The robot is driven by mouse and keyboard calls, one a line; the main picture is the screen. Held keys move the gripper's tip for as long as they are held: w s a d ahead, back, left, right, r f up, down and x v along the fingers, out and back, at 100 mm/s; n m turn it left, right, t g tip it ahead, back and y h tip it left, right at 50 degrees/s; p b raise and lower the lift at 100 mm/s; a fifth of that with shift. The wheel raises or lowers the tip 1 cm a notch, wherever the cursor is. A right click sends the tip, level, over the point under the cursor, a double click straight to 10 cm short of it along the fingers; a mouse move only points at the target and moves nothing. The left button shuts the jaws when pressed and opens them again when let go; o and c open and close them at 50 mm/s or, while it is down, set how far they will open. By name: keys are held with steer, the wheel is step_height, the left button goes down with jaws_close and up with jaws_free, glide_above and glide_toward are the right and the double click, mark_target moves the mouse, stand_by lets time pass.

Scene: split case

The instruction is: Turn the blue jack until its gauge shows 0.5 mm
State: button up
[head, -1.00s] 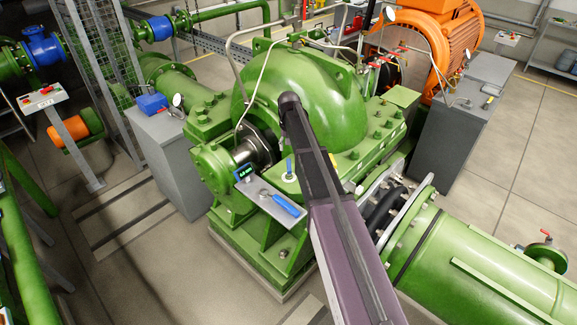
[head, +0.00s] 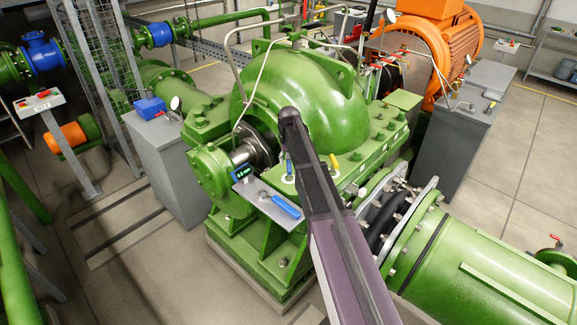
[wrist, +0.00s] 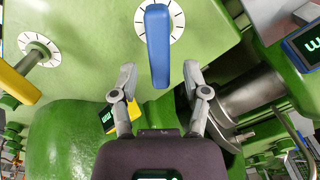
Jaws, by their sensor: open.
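The blue jack (head: 289,167) stands on the green pump flange, beside my arm in the head view. In the wrist view its blue handle (wrist: 157,45) points down the picture from a white dial with black marks (wrist: 176,22). My gripper (wrist: 160,73) is open, one finger on each side of the handle's free end, with gaps to both fingers. My gripper is hidden in the head view. A dark gauge with green digits (head: 243,171) sits by the grey shelf; its reading is too small to tell. A gauge is cut off in the wrist view (wrist: 308,46).
A yellow jack (head: 334,162) stands right of the blue one; its handle and dial (wrist: 40,48) show at left in the wrist view. A blue-handled tool (head: 286,206) lies on the grey shelf (head: 262,197). The green pump casing (head: 305,88) rises behind.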

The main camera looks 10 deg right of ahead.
steer(key=shift+f, duration=0.3)
jaws_close()
